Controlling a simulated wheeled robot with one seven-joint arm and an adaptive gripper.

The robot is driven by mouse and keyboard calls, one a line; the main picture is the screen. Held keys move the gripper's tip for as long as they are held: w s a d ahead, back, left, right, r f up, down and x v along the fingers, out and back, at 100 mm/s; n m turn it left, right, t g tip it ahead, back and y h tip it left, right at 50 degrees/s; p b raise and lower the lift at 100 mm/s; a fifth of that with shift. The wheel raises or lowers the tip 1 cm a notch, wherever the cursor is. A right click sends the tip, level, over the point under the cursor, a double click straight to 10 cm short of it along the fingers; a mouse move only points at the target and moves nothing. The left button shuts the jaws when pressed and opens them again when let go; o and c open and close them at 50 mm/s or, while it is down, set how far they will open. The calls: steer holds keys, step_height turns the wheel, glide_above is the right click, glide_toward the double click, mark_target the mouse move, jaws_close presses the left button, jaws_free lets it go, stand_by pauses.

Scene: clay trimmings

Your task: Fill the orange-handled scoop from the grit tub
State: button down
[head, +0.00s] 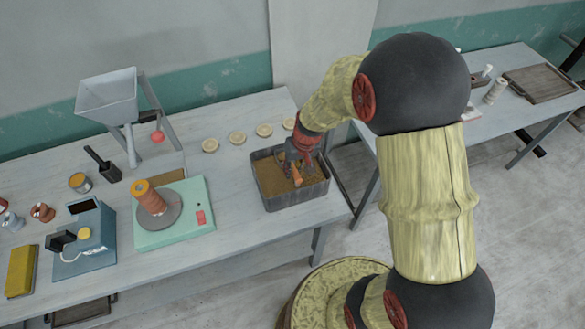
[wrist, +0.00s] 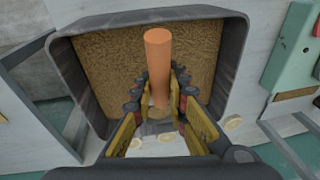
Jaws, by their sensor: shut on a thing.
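The grit tub (head: 297,199) is a dark grey open box on the bench's right end, with brown grit (head: 270,178) inside. It also shows in the wrist view (wrist: 72,75), its grit behind the fingers. My gripper (head: 298,158) is at the tub, pointing down into it. Its fingers (wrist: 160,88) are shut on the orange handle (wrist: 158,55) of the scoop, which also shows in the head view (head: 297,174). The scoop's bowl is mostly hidden by the gripper, so I cannot tell whether it holds grit.
A green scale (head: 180,237) carries an orange spool (head: 149,199) left of the tub. Several pale discs (head: 237,138) lie behind it. A hopper on a stand (head: 108,98) is farther left. The bench edge is close to the tub's right and front.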

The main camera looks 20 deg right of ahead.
steer(key=shift+r, duration=0.1)
steer(key=w+a+p+v, duration=0.1)
steer(key=w+p+v, duration=0.1)
steer(key=p+v, duration=0.6)
steer(key=v, duration=0.5)
steer(key=shift+a, duration=0.4)
stand_by(0.5)
